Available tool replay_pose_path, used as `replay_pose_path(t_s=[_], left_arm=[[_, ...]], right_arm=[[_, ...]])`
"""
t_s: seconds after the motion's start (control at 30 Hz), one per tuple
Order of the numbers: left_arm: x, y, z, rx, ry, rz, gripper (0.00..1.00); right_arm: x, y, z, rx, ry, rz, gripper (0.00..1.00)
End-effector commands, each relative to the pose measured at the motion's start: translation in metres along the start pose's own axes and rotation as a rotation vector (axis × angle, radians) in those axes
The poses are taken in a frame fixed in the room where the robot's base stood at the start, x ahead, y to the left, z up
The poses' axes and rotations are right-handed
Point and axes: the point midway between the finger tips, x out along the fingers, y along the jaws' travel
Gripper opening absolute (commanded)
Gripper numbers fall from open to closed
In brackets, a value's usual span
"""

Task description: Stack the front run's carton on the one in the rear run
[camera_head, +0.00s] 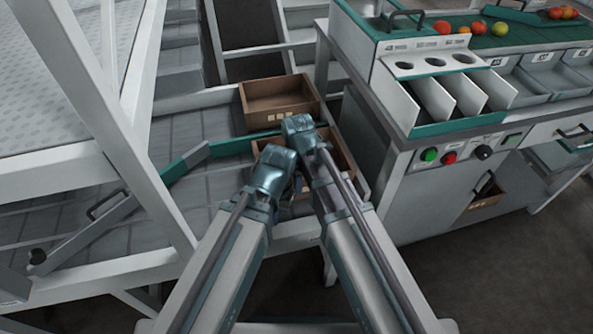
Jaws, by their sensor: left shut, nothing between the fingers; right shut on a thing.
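The rear run's carton (284,117) is an open brown box, upright on the grey conveyor behind the green divider bar. The front run's carton (345,162) is a similar brown box just in front of that bar. My arms hide most of it. My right gripper (299,127) is shut at the far wall of the front carton and appears to grip it; the contact itself is hidden. My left gripper (272,172) is shut and empty, lower, over the near left part of the front carton. Whether it touches the carton is unclear.
The green divider bar (232,147) runs between the cartons to a grey lever arm (85,235) at left. A white frame post (130,140) stands at left. The grey sorting cabinet (425,185), with buttons and chutes, stands close on the right. Bare conveyor lies left of the cartons.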

Motion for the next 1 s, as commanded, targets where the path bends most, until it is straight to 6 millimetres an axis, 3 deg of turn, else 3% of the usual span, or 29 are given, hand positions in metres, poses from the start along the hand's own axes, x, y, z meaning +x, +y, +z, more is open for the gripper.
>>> replay_pose_path(t_s=[1.0], left_arm=[[-0.048,-0.005,0.003,0.0,0.0,0.0,0.0]], right_arm=[[-0.049,0.0,0.0,0.0,0.0,0.0,0.0]])
